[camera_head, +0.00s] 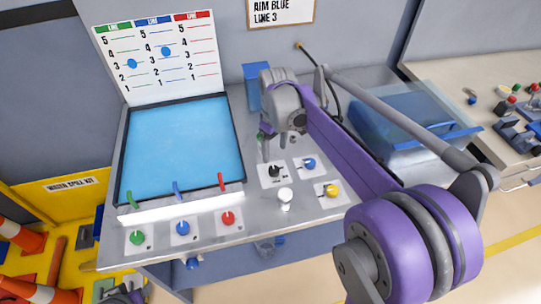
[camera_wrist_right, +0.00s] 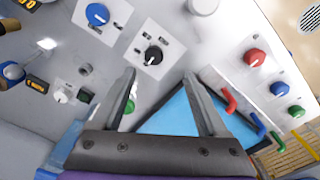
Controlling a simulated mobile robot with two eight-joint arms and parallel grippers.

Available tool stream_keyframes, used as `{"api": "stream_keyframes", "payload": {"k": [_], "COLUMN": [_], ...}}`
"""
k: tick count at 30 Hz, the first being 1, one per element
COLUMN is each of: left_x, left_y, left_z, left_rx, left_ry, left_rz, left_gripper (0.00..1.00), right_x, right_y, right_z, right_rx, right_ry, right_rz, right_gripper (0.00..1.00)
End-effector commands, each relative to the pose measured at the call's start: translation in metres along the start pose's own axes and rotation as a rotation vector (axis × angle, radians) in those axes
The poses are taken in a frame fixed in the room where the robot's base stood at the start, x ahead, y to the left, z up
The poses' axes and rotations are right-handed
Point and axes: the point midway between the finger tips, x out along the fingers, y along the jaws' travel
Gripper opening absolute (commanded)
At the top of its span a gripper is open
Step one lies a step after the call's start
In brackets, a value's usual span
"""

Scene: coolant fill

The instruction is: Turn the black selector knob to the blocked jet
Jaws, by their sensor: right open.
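The black selector knob (camera_head: 274,171) sits on a white plate on the grey panel. It also shows in the right wrist view (camera_wrist_right: 153,55), just beyond my fingers, with small labels around it too small to read. My right gripper (camera_head: 274,148) is open above and behind the knob; in the wrist view its fingers (camera_wrist_right: 160,82) are spread, empty and apart from the knob. The green jet (camera_head: 132,199), blue jet (camera_head: 177,188) and red jet (camera_head: 221,180) stand along the blue tray's front edge. I cannot tell which is blocked. My left gripper is not seen.
Green, blue and red knobs (camera_head: 228,218) line the panel's front. A blue container (camera_head: 256,88) stands behind. A sign (camera_head: 281,12) reads "AIM BLUE LINE 3".

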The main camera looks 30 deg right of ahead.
Motion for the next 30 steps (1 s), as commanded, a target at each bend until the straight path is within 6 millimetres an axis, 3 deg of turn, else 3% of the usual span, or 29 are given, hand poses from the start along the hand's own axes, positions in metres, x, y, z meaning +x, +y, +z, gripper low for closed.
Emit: {"api": "stream_keyframes", "payload": {"k": [8, 21, 30], "left_x": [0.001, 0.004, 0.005], "left_y": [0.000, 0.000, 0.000], "left_z": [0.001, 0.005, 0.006], "left_rx": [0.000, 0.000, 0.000], "left_ry": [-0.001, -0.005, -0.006], "left_rz": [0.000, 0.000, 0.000], "left_gripper": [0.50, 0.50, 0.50], "right_x": [0.014, 0.092, 0.112], "right_y": [0.012, 0.010, 0.010], "right_z": [-0.007, -0.005, -0.005], "right_rx": [-0.025, -0.023, -0.023], "right_ry": [-0.029, -0.027, -0.027], "right_rz": [-0.018, -0.017, -0.017], "right_gripper": [0.77, 0.77, 0.77]}}
